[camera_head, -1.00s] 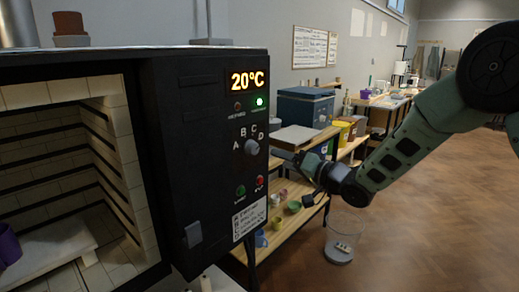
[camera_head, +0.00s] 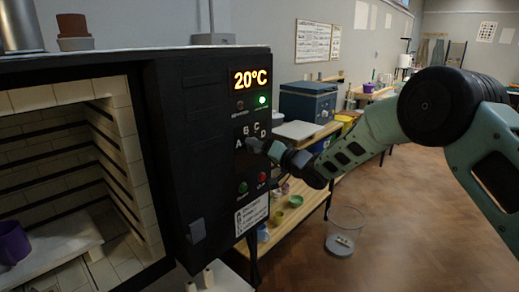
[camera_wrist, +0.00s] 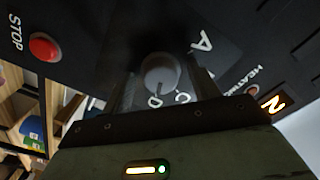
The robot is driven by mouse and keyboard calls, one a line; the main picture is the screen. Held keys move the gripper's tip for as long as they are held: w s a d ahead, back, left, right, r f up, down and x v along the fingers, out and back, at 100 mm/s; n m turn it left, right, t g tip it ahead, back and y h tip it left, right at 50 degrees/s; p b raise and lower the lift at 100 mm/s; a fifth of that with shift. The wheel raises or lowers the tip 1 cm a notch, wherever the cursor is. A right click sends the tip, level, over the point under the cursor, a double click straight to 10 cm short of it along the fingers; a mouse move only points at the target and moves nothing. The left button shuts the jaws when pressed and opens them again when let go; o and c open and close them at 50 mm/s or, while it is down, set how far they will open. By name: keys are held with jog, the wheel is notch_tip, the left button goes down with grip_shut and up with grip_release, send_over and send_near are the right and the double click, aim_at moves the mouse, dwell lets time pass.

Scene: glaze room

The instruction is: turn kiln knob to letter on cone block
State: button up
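The kiln knob (camera_head: 253,145) is a grey round knob on the dark control panel (camera_head: 205,135), with letters A, B, C and D arched around it. My gripper (camera_head: 268,147) is at the knob from the right. In the wrist view the knob (camera_wrist: 161,72) shows between the two fingers of my gripper (camera_wrist: 163,90), which look open with a small gap; contact is not clear. A thin mark on the knob seems to face the C and D side, but I cannot tell exactly which letter. I cannot pick out a cone block or its letter for sure.
The display (camera_head: 251,79) reads 20°C, with a green lamp lit. A red STOP button (camera_wrist: 44,46) is near the gripper. The open kiln chamber (camera_head: 60,170) at left holds a purple pot (camera_head: 14,242).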

jog(key=c, duration=0.7)
jog(key=shift+n+b, duration=0.3)
jog(key=shift+b, duration=0.1)
jog(key=shift+w+d+n+b, duration=0.1)
jog(key=shift+n+b, duration=7.9)
jog(key=shift+n, duration=0.5)
jog(key=o, duration=0.8)
